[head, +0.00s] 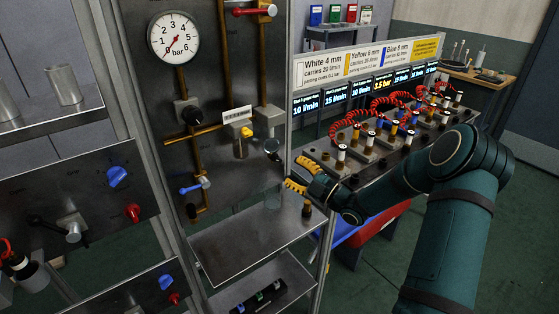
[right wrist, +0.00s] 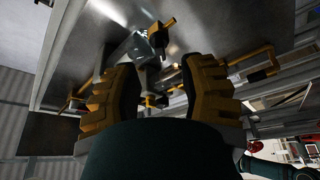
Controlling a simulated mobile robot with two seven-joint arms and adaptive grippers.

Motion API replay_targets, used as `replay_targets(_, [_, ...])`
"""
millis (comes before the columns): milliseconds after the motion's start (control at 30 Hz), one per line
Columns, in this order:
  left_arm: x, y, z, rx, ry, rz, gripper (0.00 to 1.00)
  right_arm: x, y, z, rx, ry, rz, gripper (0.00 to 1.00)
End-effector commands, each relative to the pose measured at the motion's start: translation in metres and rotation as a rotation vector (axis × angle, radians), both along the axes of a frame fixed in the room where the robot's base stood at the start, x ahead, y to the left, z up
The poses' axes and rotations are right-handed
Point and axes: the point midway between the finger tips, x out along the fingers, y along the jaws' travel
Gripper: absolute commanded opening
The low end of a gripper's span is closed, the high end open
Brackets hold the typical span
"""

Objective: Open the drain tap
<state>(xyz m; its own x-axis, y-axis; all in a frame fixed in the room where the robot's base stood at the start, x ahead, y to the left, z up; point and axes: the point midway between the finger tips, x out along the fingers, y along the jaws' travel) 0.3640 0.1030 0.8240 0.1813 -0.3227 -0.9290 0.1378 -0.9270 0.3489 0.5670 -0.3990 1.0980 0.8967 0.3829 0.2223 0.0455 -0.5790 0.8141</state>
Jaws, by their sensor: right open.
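A steel panel with brass pipes carries several taps; which is the drain tap is not clear from the frames. A blue-handled tap (head: 193,186) sits low on the panel, a yellow-handled one (head: 246,132) above and right of it, and a red-handled one (head: 250,11) at the top. My right gripper (head: 297,176) is open and empty at the panel's right edge, right of the blue and yellow handles. In the right wrist view its yellow fingers (right wrist: 160,78) stand apart, with a grey metal fitting (right wrist: 142,47) beyond them. My left gripper is not in view.
A round pressure gauge (head: 173,37) is at the panel's upper left. A row of valves with red coiled hoses (head: 380,120) stands right of my gripper, close to my forearm. A frame post (head: 140,130) rises at left.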

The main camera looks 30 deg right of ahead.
Motion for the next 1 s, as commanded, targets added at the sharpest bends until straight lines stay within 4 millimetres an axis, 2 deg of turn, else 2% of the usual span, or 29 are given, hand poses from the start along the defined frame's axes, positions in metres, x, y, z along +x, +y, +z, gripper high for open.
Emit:
replay_targets(100, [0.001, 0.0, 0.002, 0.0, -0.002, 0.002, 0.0, 0.02, 0.009, 0.006, 0.001, -0.002, 0.002, 0.41])
replay_targets(300, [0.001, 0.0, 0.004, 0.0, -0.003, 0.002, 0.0, 0.042, 0.018, 0.011, 0.0, -0.001, 0.0, 0.41])
replay_targets(733, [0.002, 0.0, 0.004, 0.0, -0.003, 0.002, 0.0, 0.049, 0.021, 0.012, 0.001, 0.0, 0.0, 0.41])
replay_targets(767, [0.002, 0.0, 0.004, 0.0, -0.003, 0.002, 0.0, 0.049, 0.021, 0.012, 0.001, 0.0, 0.0, 0.37])
replay_targets(800, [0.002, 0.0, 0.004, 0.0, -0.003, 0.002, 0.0, 0.049, 0.021, 0.012, 0.001, 0.0, 0.0, 0.23])
replay_targets(867, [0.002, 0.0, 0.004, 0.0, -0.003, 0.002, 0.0, 0.049, 0.021, 0.012, 0.001, 0.0, 0.0, 0.02])
replay_targets(1000, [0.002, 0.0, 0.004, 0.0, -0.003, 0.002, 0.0, 0.049, 0.021, 0.012, 0.001, 0.0, 0.0, 0.0])
